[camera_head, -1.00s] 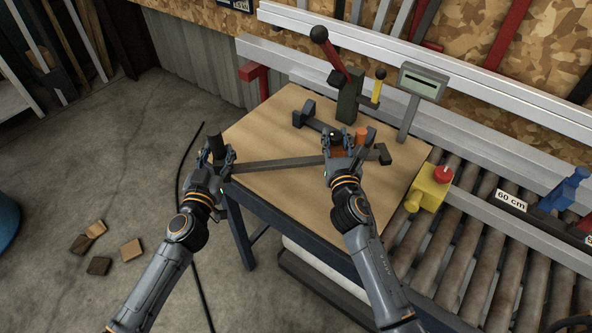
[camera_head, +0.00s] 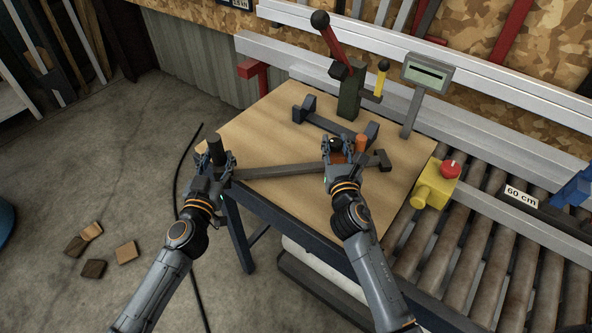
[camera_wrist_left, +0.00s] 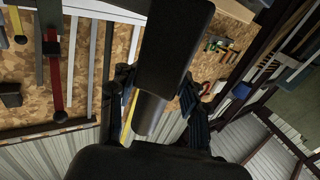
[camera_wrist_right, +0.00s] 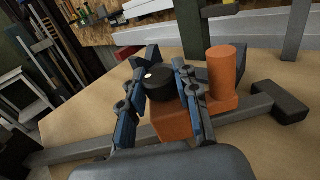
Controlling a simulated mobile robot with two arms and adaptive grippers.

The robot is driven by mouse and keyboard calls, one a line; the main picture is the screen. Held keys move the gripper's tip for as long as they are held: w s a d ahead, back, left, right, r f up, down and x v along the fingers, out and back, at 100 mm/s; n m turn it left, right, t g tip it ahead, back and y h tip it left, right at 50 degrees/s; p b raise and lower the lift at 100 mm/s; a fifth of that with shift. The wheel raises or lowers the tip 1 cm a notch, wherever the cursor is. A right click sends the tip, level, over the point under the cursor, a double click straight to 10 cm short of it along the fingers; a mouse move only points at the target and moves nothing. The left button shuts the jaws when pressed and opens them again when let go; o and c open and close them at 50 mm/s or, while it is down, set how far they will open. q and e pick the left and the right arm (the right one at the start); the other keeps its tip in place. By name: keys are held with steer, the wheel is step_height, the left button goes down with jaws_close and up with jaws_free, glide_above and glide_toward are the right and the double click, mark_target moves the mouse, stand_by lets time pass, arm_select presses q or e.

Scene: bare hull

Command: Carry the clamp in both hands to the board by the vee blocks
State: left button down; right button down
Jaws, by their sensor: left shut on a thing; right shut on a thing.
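The clamp (camera_head: 285,170) is a long dark grey bar with an orange sliding jaw (camera_wrist_right: 180,120) and an orange post near its right end. It lies across the front of the wooden board top (camera_head: 262,130); whether it touches is unclear. My left gripper (camera_head: 217,158) is shut on its dark left end, also large in the left wrist view (camera_wrist_left: 170,60). My right gripper (camera_head: 336,150) is shut at the orange jaw, around a black knob (camera_wrist_right: 157,82). The likely vee blocks (camera_head: 370,130) are dark blocks joined by a bar, behind the clamp.
A red-handled lever on a green post (camera_head: 349,98) and a grey display on a stand (camera_head: 426,76) stand at the back. A yellow box with a red button (camera_head: 435,186) and a roller conveyor (camera_head: 480,245) are on the right. Wood offcuts (camera_head: 93,268) lie on the floor.

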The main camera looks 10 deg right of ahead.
arm_select(q)
steer(key=c, duration=1)
jaws_free()
steer(key=shift+s+d+f, duration=0.1)
steer(key=shift+d+f, duration=0.05)
steer(key=shift+d, duration=0.05)
arm_select(e)
steer(key=c, duration=1.3)
jaws_free()
arm_select(q)
steer(key=o, duration=0.3)
arm_select(e)
steer(key=o, duration=0.3)
arm_select(q)
steer(key=shift+o, duration=0.2)
steer(key=shift+a, duration=0.1)
arm_select(e)
steer(key=shift+s, duration=0.1)
arm_select(q)
steer(key=shift+s, duration=0.1)
steer(key=shift+s+a, duration=0.15)
steer(key=shift+s, duration=0.2)
arm_select(e)
steer(key=s, duration=0.8)
steer(key=s+a, duration=0.1)
steer(key=s, duration=0.3)
arm_select(q)
steer(key=v, duration=1.1)
